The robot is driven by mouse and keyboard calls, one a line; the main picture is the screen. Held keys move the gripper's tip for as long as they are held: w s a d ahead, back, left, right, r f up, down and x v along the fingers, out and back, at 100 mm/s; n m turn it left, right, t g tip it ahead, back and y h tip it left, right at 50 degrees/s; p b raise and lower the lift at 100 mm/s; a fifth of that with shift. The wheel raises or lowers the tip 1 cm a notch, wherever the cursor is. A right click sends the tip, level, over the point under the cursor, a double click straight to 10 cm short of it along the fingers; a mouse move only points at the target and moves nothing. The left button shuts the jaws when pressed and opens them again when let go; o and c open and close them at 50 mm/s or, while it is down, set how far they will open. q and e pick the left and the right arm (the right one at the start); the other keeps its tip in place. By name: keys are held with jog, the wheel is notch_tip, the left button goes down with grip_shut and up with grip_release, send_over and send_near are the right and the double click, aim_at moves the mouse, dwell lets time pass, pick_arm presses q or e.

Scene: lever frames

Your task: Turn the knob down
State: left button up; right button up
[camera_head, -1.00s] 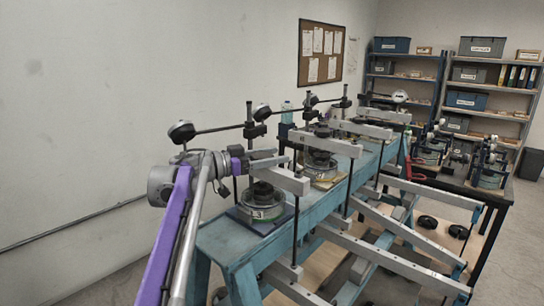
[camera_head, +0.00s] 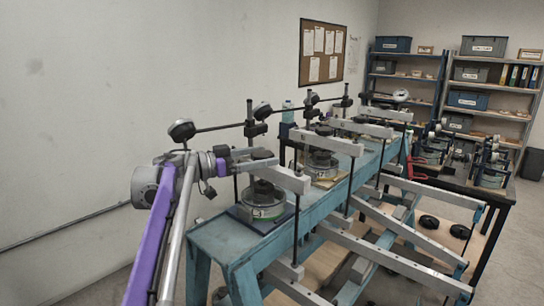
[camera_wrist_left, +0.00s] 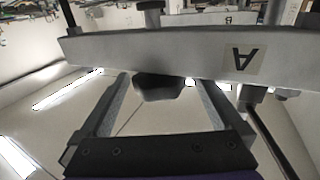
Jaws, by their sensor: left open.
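The black knob (camera_head: 262,154) sits on top of the nearest grey beam (camera_head: 284,178), above a round metal cell (camera_head: 263,207) on the blue bench. In the left wrist view, which looks upside down, the dark knob (camera_wrist_left: 160,88) is against the beam (camera_wrist_left: 170,55) labelled A. My left gripper (camera_head: 248,160) comes in from the left at about knob height. In the wrist view its two fingers (camera_wrist_left: 163,92) are spread apart, with the knob between their tips and visible gaps on both sides. My right gripper is not in view.
A black ball-ended arm (camera_head: 182,130) on a rod stands just above my left wrist. Similar lever frames (camera_head: 330,143) stand farther along the blue bench (camera_head: 220,240). A plain wall is on the left; shelves (camera_head: 490,75) stand at the back right.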

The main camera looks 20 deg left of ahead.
pick_arm(q)
jog(key=v, duration=0.7)
jog(key=shift+b, duration=0.3)
jog(key=w+d+r+n+t+y+b, duration=0.1)
jog(key=w+d+r+n+t+y, duration=0.25)
jog(key=d+r+t+y, duration=0.2)
jog(key=n+y+b, duration=0.1)
jog(key=n+y, duration=0.6)
jog(key=y, duration=0.2)
send_near(266, 152)
jog(key=w, duration=0.1)
jog(key=shift+m+g, duration=0.25)
jog(key=shift+g, duration=0.2)
jog(key=w, duration=0.3)
jog(key=w+a+p, duration=0.1)
jog(key=w, duration=0.3)
jog(key=w+a, duration=0.1)
jog(key=w, duration=0.2)
jog(key=shift+w, duration=0.4)
